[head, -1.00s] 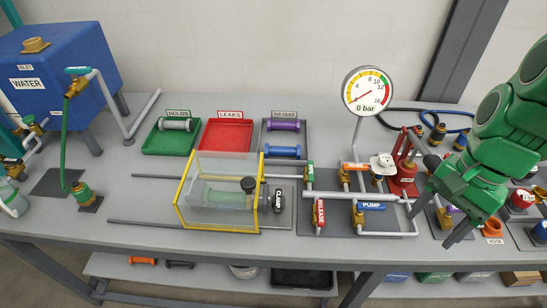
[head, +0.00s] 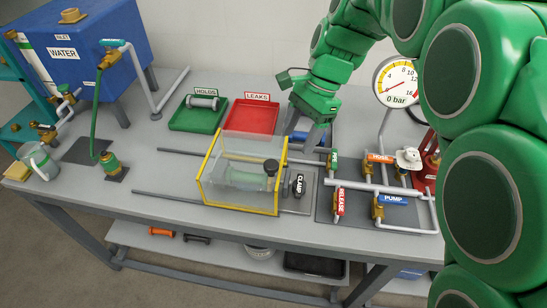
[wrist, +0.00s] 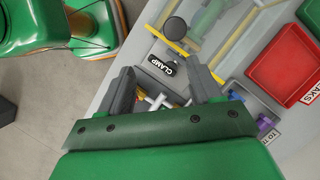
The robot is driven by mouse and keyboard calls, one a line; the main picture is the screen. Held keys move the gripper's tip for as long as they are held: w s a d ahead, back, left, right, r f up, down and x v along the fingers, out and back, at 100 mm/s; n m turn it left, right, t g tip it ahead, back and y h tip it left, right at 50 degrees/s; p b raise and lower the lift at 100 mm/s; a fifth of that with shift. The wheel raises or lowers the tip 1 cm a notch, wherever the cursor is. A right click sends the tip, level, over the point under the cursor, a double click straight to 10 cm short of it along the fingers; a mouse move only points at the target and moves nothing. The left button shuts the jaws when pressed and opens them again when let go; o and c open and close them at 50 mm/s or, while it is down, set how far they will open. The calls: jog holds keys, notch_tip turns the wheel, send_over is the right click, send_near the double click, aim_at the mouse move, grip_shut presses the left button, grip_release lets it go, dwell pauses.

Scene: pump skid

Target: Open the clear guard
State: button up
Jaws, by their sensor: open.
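The clear guard (head: 207,170) is a see-through box with yellow edges on the bench. It stands down over a pale green cylinder (head: 250,180). A black round knob (head: 271,167) shows at its right end. In the wrist view the knob (wrist: 174,28) and a yellow guard edge (wrist: 176,47) lie beyond my fingertips. The black clamp handle (head: 299,186) is just right of the guard. My gripper (head: 307,133) is open and empty, above the bench behind and right of the guard, apart from it. Its two fingers show in the wrist view (wrist: 162,76).
The green HOLDS tray (head: 185,123) with a grey cylinder and the red LEAKS tray (head: 250,117) lie behind the guard. Pipes with the red release (head: 339,202) and blue pump (head: 393,199) handles stand to the right. The bench front left of the guard is largely clear.

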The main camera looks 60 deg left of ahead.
aim_at(271, 163)
jog(key=shift+s+a+f, duration=0.5)
jog(key=shift+s+f, duration=0.35)
jog(key=shift+f, duration=0.45)
jog(key=shift+s+a+f, duration=0.45)
jog(key=shift+s+f, duration=0.45)
jog(key=shift+f, duration=0.4)
jog(key=shift+s+a+f, duration=0.5)
jog(key=shift+s+f, duration=0.35)
jog(key=shift+f, duration=0.45)
jog(key=shift+c, duration=0.5)
grip_shut()
